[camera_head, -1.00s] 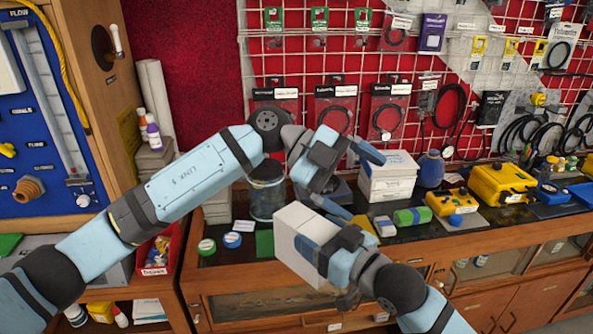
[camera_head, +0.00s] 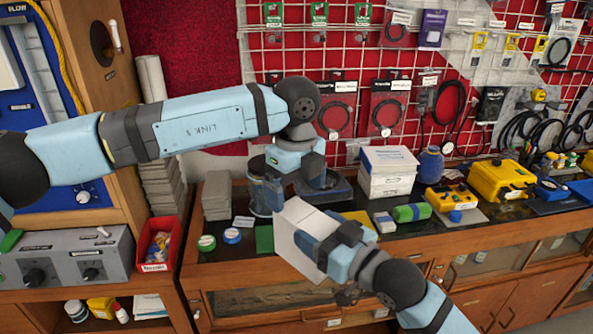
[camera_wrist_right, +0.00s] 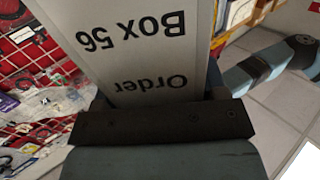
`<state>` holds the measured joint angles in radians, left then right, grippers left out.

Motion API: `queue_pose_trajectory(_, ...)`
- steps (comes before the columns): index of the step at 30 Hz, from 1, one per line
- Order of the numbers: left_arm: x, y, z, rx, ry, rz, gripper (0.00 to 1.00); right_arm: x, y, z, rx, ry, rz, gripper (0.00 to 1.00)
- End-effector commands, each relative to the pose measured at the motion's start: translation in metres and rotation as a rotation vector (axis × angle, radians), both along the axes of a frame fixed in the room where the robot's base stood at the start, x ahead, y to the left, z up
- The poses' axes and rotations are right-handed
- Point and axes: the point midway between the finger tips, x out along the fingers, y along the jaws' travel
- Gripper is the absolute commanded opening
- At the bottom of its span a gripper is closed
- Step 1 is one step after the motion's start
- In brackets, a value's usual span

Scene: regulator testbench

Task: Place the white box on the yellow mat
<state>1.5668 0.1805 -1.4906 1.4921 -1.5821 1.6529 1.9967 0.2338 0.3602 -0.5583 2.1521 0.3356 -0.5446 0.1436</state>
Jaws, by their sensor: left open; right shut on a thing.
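The white box (camera_head: 290,232) is held tilted in the air in front of the counter edge in the head view. My right gripper (camera_head: 325,243) is shut on it from the right side. The box also fills the top of the right wrist view (camera_wrist_right: 130,45), with upside-down lettering "Order" and "Box 56". The yellow mat (camera_head: 362,217) lies on the dark counter behind the box, partly hidden by my right gripper. My left gripper (camera_head: 314,176) is open and empty above the counter, left of the stacked white boxes; its fingertips are hard to make out.
The stacked white boxes (camera_head: 388,185) stand behind the mat. A green roll (camera_head: 411,212), a yellow device (camera_head: 452,199) and a blue jar (camera_head: 431,165) are to the right. A glass jar (camera_head: 265,197) and a green mat (camera_head: 264,239) are to the left. Pegboard goods hang behind.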

Motion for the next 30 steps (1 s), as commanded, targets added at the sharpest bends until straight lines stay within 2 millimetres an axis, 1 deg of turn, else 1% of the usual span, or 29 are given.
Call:
queue_pose_trajectory(1,-0.001,0.000,-0.012,0.002,0.004,-0.001,0.96,0.000,0.000,0.001,0.001,-0.002,0.000,0.35)
queue_pose_trajectory(6,-0.001,0.000,-0.043,0.000,0.003,-0.001,0.96,0.000,0.000,0.001,0.001,-0.002,0.000,0.35)
queue_pose_trajectory(12,0.000,0.000,-0.067,-0.002,0.002,-0.001,0.96,0.000,0.000,0.001,0.001,-0.002,0.000,0.35)
queue_pose_trajectory(18,0.000,0.000,-0.076,-0.001,0.000,-0.001,0.96,0.000,0.000,0.001,0.001,-0.002,0.000,0.35)
queue_pose_trajectory(25,0.000,0.000,-0.076,-0.002,0.001,-0.002,0.96,0.000,0.000,0.001,0.001,-0.002,0.000,0.35)
queue_pose_trajectory(26,0.000,0.000,-0.076,-0.002,0.001,-0.002,0.89,0.000,0.000,0.001,0.001,-0.002,0.000,0.35)
queue_pose_trajectory(27,0.000,0.000,-0.076,-0.002,0.001,-0.002,0.80,0.000,0.000,0.001,0.001,-0.002,0.000,0.35)
queue_pose_trajectory(29,0.000,0.000,-0.076,-0.002,0.001,-0.002,0.66,0.000,0.000,0.001,0.001,-0.002,0.000,0.35)
queue_pose_trajectory(30,0.000,0.000,-0.076,-0.002,0.001,-0.002,0.57,0.000,0.000,0.001,0.001,-0.001,0.000,0.35)
